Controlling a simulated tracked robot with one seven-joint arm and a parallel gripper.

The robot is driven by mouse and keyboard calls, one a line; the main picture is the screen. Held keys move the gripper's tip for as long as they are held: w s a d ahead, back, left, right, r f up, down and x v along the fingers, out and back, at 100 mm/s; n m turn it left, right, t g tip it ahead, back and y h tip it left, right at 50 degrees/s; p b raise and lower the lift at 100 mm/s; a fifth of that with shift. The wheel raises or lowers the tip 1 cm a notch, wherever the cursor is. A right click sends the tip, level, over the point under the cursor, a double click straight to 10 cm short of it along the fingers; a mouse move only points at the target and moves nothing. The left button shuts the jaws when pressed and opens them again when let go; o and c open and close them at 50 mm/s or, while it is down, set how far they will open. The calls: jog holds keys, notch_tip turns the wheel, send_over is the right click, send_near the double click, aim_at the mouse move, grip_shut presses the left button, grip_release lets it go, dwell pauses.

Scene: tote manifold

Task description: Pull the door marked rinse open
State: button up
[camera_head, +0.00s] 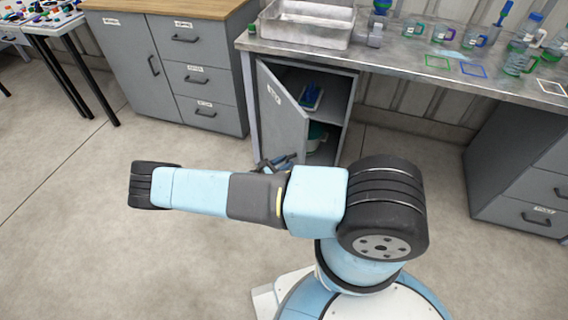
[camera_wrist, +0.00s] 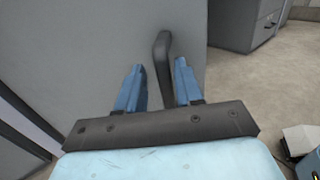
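The grey cabinet door (camera_head: 284,112) under the metal bench stands partly open, swung out on its left-hand hinge. It bears a small white label (camera_head: 274,92), too small to read surely. In the wrist view the grey door panel (camera_wrist: 95,45) fills the left and middle. Its dark handle (camera_wrist: 163,60) stands between the two blue fingers of my gripper (camera_wrist: 159,68). The fingers are apart, with a gap on the left side of the handle. In the head view my gripper (camera_head: 282,161) is at the door's lower free edge, mostly hidden by my arm.
Inside the cabinet a shelf holds a blue item in a tray (camera_head: 311,97), with a green container (camera_head: 316,136) below. A metal tub (camera_head: 306,22) and glassware stand on the bench (camera_head: 400,58). Grey drawers stand left (camera_head: 202,92) and right (camera_head: 528,213). The floor in front is clear.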

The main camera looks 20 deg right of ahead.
jog(key=shift+c, duration=0.5)
grip_shut()
jog(key=shift+w, duration=0.1)
